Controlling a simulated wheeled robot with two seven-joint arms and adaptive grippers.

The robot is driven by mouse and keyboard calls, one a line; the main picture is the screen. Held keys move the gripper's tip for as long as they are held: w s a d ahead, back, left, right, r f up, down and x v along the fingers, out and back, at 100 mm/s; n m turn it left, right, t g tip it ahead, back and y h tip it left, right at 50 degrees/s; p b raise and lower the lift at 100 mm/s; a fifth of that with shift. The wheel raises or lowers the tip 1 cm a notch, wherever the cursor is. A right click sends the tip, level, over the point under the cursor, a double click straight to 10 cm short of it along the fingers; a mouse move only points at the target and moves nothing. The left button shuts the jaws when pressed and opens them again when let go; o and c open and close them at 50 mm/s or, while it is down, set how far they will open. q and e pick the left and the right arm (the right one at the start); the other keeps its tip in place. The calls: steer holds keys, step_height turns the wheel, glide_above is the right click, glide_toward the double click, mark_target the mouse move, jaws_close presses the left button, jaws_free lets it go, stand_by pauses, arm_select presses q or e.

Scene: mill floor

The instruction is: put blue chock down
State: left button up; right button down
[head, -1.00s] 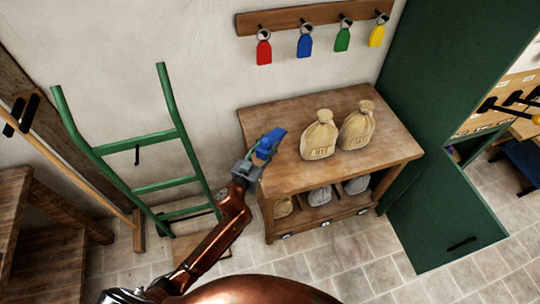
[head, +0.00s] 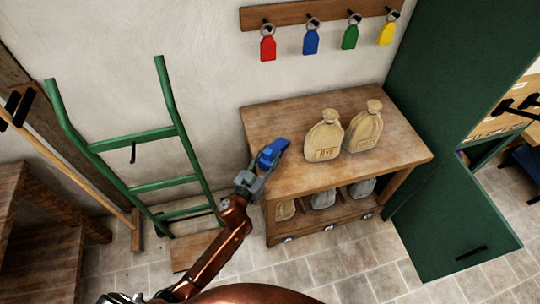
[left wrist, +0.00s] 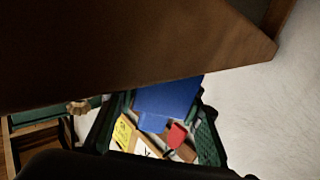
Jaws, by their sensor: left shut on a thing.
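The blue chock (head: 272,153) is held in my left gripper (head: 258,173), whose arm reaches up from the bottom of the head view. The chock shows over the left side of the wooden table (head: 290,118). I cannot tell whether it touches the top. In the left wrist view the chock (left wrist: 168,100) sits between the dark fingers, partly hidden by a large brown wooden surface (left wrist: 120,50). My right gripper is not in view.
Two tan sacks (head: 323,137) (head: 364,128) stand on the table, with bare top to their left and front. More sacks sit on the shelf below. A green hand truck (head: 140,140) leans at left. A green cabinet (head: 450,80) stands at right. Coloured tags hang above.

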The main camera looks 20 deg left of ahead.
arm_select(q)
steer(key=o, duration=1.3)
steer(key=shift+f, duration=0.1)
